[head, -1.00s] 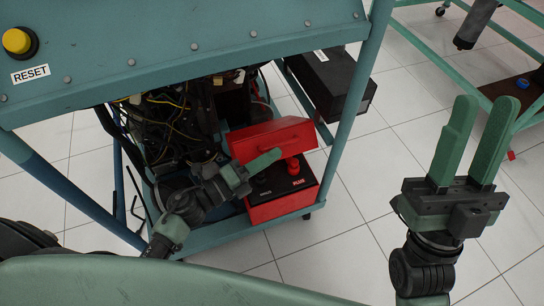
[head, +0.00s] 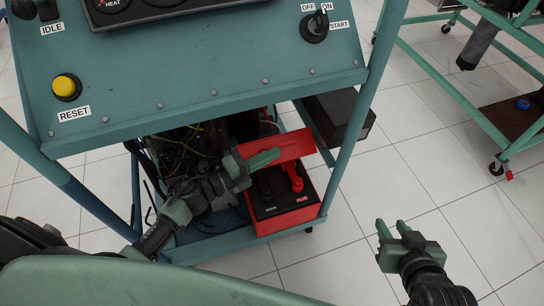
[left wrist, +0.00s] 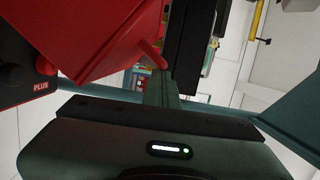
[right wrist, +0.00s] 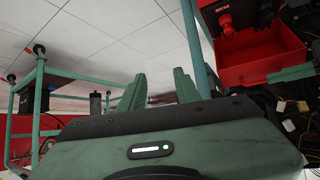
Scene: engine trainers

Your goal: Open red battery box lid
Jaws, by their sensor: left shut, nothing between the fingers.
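The red battery box (head: 290,222) sits on the low shelf of the engine stand. Its red lid (head: 295,146) is raised and tilted up at the back, so the black top with the red PLUS terminal (head: 293,180) shows. My left gripper (head: 264,159) is shut and empty, with its fingers at the lid's face; I cannot tell whether they touch it. In the left wrist view the lid (left wrist: 100,35) and its small red handle (left wrist: 152,54) are close to the fingers (left wrist: 165,88). My right gripper (head: 392,229) is open and empty, away from the box at the right.
The teal control panel (head: 200,70) overhangs the box, and a teal post (head: 350,140) stands right of it. Dark wiring (head: 180,155) lies left of the lid. A black box (head: 338,115) is behind.

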